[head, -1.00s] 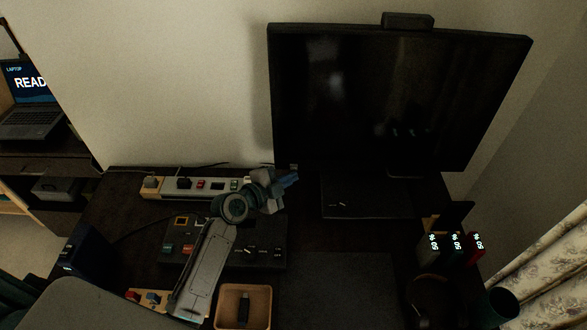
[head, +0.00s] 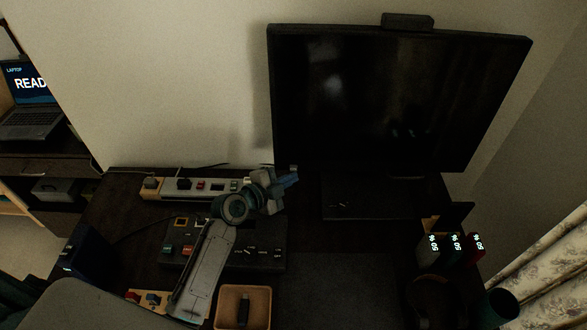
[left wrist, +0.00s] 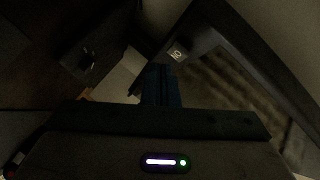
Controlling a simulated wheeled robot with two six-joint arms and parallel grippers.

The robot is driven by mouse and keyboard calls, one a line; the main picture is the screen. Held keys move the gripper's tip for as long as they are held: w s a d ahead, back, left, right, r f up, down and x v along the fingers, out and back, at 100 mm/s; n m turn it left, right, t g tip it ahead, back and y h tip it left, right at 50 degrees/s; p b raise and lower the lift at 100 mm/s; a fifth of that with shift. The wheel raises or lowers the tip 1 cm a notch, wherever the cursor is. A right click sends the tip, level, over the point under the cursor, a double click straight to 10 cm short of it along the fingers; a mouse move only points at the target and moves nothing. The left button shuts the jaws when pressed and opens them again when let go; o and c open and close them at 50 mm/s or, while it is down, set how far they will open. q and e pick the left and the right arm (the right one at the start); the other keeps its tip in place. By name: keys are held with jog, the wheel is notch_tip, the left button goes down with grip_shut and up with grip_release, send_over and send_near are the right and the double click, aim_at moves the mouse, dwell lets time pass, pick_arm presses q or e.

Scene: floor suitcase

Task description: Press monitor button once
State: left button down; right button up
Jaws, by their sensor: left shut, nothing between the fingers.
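The monitor (head: 400,100) stands at the back of the desk with a dark screen. Its button (left wrist: 177,52) is a small pale square with a dark mark, at the monitor's corner in the left wrist view. In the head view it shows tiny at the lower left corner of the frame (head: 294,168). My left gripper (head: 291,179) is shut and empty, its blue fingertips close below that corner. In the left wrist view the shut fingers (left wrist: 160,84) end short of the button in the picture; I cannot tell whether they touch the monitor. My right gripper is not in view.
A power strip (head: 213,187) and a dark control panel (head: 264,230) lie left of the monitor stand (head: 365,197). A brown tray (head: 260,294) is in front. Several small lit clocks (head: 456,250) stand at the right. A laptop (head: 30,115) sits on another shelf at far left.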

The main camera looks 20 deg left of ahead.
pick_arm(q)
jog(key=shift+w, duration=0.1)
dwell(0.7)
jog(key=shift+w+a+b, duration=0.1)
jog(key=shift+w+b, duration=0.25)
jog(key=shift+b, duration=0.15)
jog(key=shift+w+a+b, duration=0.2)
jog(key=shift+w+b, duration=0.35)
jog(key=shift+w, duration=0.05)
dwell(0.7)
jog(key=shift+s, duration=0.15)
dwell(0.4)
jog(key=shift+s+d, duration=0.3)
jog(key=shift+s, duration=0.6)
jog(key=shift+s+d+r, duration=0.1)
jog(key=shift+s+d, duration=0.15)
jog(key=shift+s, duration=0.55)
jog(key=shift+s+d, duration=0.2)
jog(key=shift+s, duration=0.6)
jog(key=shift+s+d+r, duration=0.1)
jog(key=shift+s+d, duration=0.15)
jog(key=shift+s, duration=0.55)
jog(key=shift+f, duration=0.1)
